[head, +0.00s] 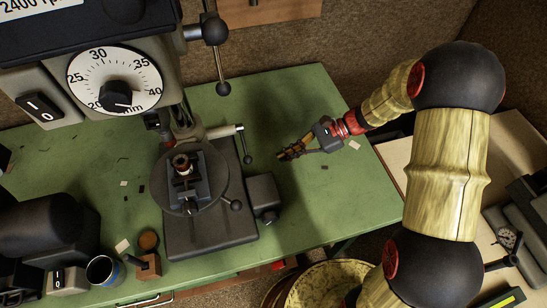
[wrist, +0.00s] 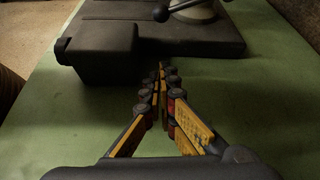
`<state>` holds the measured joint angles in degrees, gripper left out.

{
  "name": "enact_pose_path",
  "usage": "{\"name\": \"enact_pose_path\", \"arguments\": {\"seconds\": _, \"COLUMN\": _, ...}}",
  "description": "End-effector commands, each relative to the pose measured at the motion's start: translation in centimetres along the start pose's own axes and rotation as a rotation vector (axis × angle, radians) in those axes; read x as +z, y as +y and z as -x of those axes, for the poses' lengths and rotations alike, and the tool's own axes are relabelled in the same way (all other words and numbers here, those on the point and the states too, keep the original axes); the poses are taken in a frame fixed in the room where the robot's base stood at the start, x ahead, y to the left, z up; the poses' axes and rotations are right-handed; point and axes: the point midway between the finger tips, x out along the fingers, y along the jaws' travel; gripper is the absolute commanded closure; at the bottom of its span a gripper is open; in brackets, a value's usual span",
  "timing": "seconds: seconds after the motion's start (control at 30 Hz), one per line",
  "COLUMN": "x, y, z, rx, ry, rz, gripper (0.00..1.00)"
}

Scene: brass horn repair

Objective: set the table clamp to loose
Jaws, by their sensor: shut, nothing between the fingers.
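The drill press has a round dark work table (head: 215,178). A short dark lever with a ball end (head: 247,152) hangs from a pale arm on the column, right of that table; it looks like the table clamp, but I cannot read its setting. My gripper (head: 283,156) is shut and empty, to the right of this lever and apart from it, above the green bench. In the wrist view the fingers (wrist: 160,75) meet and point towards the press base (wrist: 210,45). A dark ball-ended lever (wrist: 163,12) shows at the top edge there, partly cut off.
A black box (head: 263,192) with a knob stands beside the press base; it also shows in the wrist view (wrist: 98,48). Another ball-ended lever (head: 235,204) sticks out near the round table. The green bench top (head: 330,210) is mostly clear on the right.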

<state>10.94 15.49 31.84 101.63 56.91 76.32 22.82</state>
Motion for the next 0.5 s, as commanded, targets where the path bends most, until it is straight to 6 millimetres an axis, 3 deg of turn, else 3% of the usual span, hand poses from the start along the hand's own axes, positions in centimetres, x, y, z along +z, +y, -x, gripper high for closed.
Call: {"name": "enact_pose_path", "arguments": {"seconds": 0.5, "x": -0.2, "y": 0.2, "z": -9.7, "rx": 0.005, "ry": 0.0, "rz": 0.001, "gripper": 1.0}}
